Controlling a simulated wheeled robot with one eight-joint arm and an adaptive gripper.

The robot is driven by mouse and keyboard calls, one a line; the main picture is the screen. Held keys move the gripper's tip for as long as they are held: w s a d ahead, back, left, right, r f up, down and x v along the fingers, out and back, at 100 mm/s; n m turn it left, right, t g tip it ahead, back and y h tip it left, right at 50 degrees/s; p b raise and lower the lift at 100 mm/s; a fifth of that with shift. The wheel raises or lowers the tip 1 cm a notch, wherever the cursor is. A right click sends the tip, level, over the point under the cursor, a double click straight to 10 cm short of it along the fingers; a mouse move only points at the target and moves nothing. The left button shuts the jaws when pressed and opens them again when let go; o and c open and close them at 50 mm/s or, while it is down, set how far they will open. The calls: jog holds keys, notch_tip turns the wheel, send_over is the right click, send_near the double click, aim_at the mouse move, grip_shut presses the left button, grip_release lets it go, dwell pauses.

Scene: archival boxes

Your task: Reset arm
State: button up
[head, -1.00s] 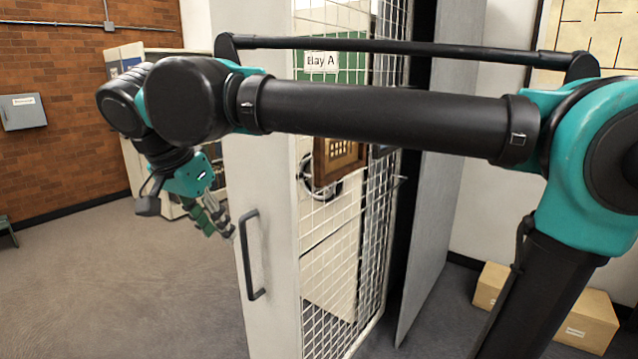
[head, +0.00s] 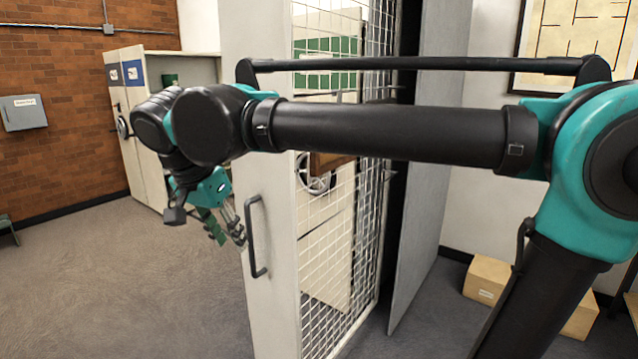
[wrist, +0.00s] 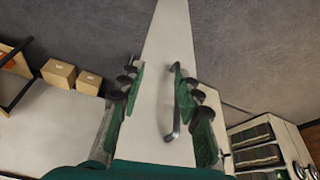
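My gripper (head: 230,232) is at the left in the head view, just left of the black handle (head: 256,237) on the white end panel (head: 272,200) of a mesh-sided rack. The handle (wrist: 176,95) shows there near the right finger. It looks apart from the finger, though the depth between them is hard to tell. My arm stretches across the head view in front of the rack.
The wire mesh (head: 345,230) bears framed items, partly hidden by my arm. Cardboard boxes (head: 487,280) lie on the floor at the right. White cabinets (head: 150,130) stand at the back left by the brick wall.

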jog(key=w+d+f+n+g+y, duration=0.1)
jog(key=w+d+f, duration=0.4)
jog(key=d+f, duration=0.4)
jog(key=w+d+f+n, duration=0.1)
jog(key=w+d+f, duration=0.4)
jog(key=d+f, duration=0.45)
jog(key=s+d+f+n, duration=0.1)
jog(key=s+d+f, duration=0.2)
jog(key=d+f, duration=0.3)
jog(key=s+d+f+n+t, duration=0.1)
jog(key=s+d+f, duration=0.1)
jog(key=d+f, duration=0.5)
jog(key=d, duration=0.4)
jog(key=shift+s+d+f+y, duration=0.15)
jog(key=shift+s+d+y, duration=0.25)
